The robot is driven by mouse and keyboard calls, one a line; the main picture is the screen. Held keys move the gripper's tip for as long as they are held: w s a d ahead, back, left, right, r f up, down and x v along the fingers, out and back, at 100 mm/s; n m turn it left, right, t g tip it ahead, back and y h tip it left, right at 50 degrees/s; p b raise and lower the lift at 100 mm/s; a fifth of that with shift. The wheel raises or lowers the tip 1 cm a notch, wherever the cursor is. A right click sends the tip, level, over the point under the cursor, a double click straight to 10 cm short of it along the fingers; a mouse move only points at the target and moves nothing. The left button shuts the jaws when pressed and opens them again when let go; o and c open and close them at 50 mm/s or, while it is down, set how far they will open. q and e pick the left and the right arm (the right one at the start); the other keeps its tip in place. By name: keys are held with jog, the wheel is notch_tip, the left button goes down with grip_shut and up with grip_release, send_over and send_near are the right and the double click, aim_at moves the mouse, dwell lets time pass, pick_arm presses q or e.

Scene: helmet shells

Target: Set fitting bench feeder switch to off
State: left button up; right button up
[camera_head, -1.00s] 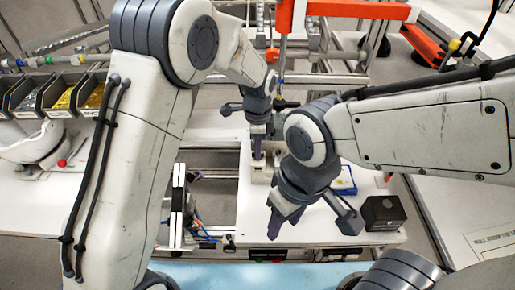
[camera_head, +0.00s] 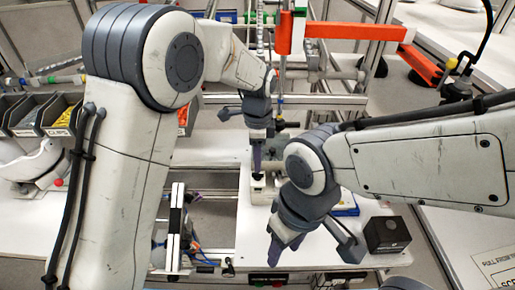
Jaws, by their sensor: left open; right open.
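My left gripper (camera_head: 257,158) points down over a small pale block with a dark top (camera_head: 258,190) on the white bench (camera_head: 255,235). Its fingertips are close to the block's top; I cannot tell whether they touch it. The block may be the feeder switch, but its setting cannot be read. My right gripper (camera_head: 312,246) is open and empty over the front of the bench, lower and to the right. A dark panel with red and green marks (camera_head: 268,279) shows at the bench's front edge.
A black box (camera_head: 386,235) stands right of my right gripper, near a blue item (camera_head: 346,206). A dark frame with cables (camera_head: 175,228) lies left of the bench. Grey bins (camera_head: 30,115) stand at the far left. An orange bar (camera_head: 365,32) crosses the back.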

pick_arm(q)
notch_tip(320, 180, up, 6)
jog(key=shift+b, duration=0.45)
pick_arm(e)
jog(key=shift+f, duration=0.7)
pick_arm(q)
jog(key=s+a+f+n+b, duration=0.1)
jog(key=s+n, duration=0.2)
jog(key=s, duration=0.6)
jog(key=s+a+f+n+b, duration=0.1)
jog(key=s+n, duration=0.3)
jog(key=s, duration=0.5)
jog(key=s+a+f+n+h+b, duration=0.1)
jog(key=s+a+f+n, duration=0.1)
jog(key=s, duration=0.7)
jog(key=shift+s+a+f+n, duration=0.25)
jog(key=shift+a+f+n, duration=0.15)
jog(key=shift+f+n, duration=0.5)
pick_arm(e)
notch_tip(320, 180, down, 3)
jog(key=shift+f, duration=0.1)
pick_arm(q)
jog(key=shift+r, duration=0.15)
